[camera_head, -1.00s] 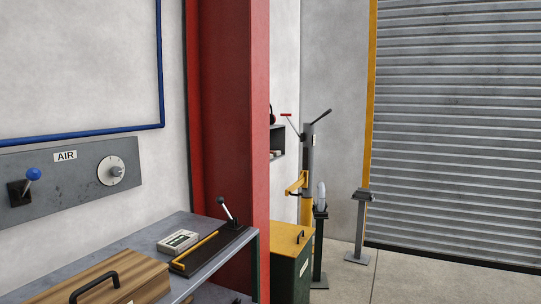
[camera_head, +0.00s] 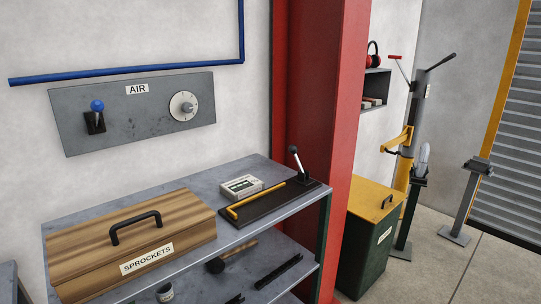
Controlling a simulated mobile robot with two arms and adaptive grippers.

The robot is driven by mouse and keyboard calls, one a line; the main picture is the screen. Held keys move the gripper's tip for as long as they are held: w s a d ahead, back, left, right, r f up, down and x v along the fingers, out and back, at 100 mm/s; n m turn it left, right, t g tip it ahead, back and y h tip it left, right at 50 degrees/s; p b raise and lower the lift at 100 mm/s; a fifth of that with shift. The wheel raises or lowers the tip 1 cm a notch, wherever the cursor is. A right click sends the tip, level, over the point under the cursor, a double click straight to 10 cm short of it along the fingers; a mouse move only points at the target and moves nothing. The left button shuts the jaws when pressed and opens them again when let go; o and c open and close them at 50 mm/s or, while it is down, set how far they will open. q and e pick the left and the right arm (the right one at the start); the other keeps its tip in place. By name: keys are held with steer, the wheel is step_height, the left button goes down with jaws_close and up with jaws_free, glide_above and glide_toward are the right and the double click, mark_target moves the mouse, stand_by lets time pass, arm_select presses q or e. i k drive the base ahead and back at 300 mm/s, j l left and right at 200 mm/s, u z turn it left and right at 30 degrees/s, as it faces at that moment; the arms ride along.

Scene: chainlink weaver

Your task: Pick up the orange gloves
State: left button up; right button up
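I see no orange gloves in the head view. Neither of my grippers is in the picture. A wooden box labelled SPROCKETS (camera_head: 138,243), with a black handle on its closed lid, sits on the top of a grey shelf unit (camera_head: 262,172). The inside of the box is hidden. A wall shelf (camera_head: 375,88) past the red column holds red ear muffs (camera_head: 372,56) and some small items too small to make out.
A red column (camera_head: 325,110) stands beside the shelf unit. A dark bin with a yellow lid (camera_head: 372,235) stands right of it. Grey posts (camera_head: 468,200) stand farther right. Clear concrete floor (camera_head: 480,275) lies at lower right. An AIR panel (camera_head: 135,112) is on the wall.

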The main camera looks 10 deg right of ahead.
mark_target(374, 103)
steer(key=i+l, duration=0.15)
steer(key=l, duration=0.2)
steer(key=i+l, duration=0.15)
steer(key=l, duration=0.25)
steer(key=i+l, duration=0.15)
steer(key=l, duration=0.2)
steer(key=i+l, duration=0.2)
steer(key=l, duration=0.15)
steer(key=i+l, duration=0.15)
steer(key=l, duration=0.25)
steer(key=i+l, duration=0.15)
steer(key=l, duration=0.2)
steer(key=i+l, duration=0.15)
steer(key=l, duration=0.2)
steer(key=i+l, duration=0.15)
steer(key=l, duration=0.25)
steer(key=j+u, duration=0.05)
